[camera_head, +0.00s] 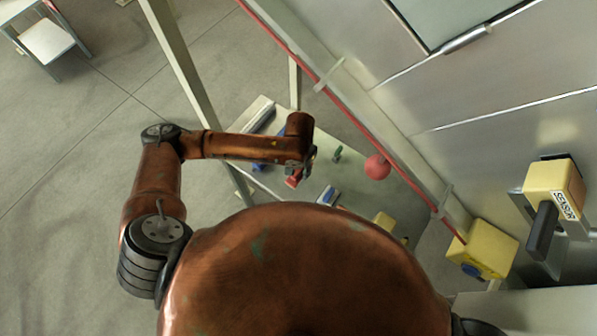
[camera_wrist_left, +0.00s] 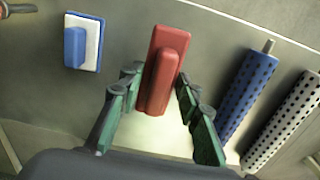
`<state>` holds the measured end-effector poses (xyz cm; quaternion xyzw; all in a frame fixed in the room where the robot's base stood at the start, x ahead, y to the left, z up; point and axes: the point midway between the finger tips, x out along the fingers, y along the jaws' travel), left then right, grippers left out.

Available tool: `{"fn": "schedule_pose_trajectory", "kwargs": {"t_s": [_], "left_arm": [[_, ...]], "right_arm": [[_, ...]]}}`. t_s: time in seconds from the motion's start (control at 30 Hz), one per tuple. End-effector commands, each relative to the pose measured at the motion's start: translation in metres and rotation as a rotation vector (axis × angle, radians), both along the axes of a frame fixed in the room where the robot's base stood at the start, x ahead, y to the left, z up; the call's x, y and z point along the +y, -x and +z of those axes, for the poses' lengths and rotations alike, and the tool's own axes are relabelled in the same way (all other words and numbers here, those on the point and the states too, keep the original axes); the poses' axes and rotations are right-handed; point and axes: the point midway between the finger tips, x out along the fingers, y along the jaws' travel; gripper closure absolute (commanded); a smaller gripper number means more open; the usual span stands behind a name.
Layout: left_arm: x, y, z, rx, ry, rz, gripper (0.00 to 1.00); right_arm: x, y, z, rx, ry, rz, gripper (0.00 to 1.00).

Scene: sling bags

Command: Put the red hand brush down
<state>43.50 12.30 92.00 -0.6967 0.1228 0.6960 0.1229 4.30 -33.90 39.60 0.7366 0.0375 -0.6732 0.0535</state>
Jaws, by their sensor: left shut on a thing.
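The red hand brush (camera_wrist_left: 167,55) is between the fingers of my left gripper (camera_wrist_left: 158,80) in the left wrist view, with its long side pointing away from the wrist. The gripper is shut on it. In the head view the brush (camera_head: 293,180) shows as a small red patch just below my left gripper (camera_head: 298,168), over a grey table (camera_head: 268,180). I cannot tell whether the brush touches the tabletop. My right gripper is not in view.
A blue and white block (camera_wrist_left: 83,42) lies left of the brush. A blue perforated cylinder (camera_wrist_left: 245,90) and a pale perforated cylinder (camera_wrist_left: 285,120) lie to its right. A red ball (camera_head: 377,167) hangs on a red cord beside the metal wall. Yellow boxes (camera_head: 482,249) stand at the right.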

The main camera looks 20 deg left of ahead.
Motion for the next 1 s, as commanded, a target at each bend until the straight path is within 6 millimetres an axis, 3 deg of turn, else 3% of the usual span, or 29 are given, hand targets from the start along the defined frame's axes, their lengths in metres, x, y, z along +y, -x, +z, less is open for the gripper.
{"fn": "schedule_pose_trajectory", "kwargs": {"t_s": [0.27, 0.63, 0.67, 0.9, 1.0], "left_arm": [[0.004, -0.005, -0.035, 0.002, -0.002, 0.001, 0.88], [0.003, -0.005, -0.039, 0.0, 0.0, 0.0, 0.88], [0.003, -0.005, -0.039, -0.001, 0.0, 0.0, 0.67], [0.003, -0.005, -0.04, 0.0, 0.0, 0.0, 0.51], [0.003, -0.005, -0.04, 0.0, 0.0, 0.0, 0.51]], "right_arm": [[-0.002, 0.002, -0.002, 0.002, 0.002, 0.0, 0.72], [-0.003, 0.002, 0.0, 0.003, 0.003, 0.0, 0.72], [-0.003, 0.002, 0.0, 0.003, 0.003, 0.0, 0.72], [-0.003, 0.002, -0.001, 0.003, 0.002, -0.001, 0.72], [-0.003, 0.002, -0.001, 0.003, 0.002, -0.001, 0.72]]}}
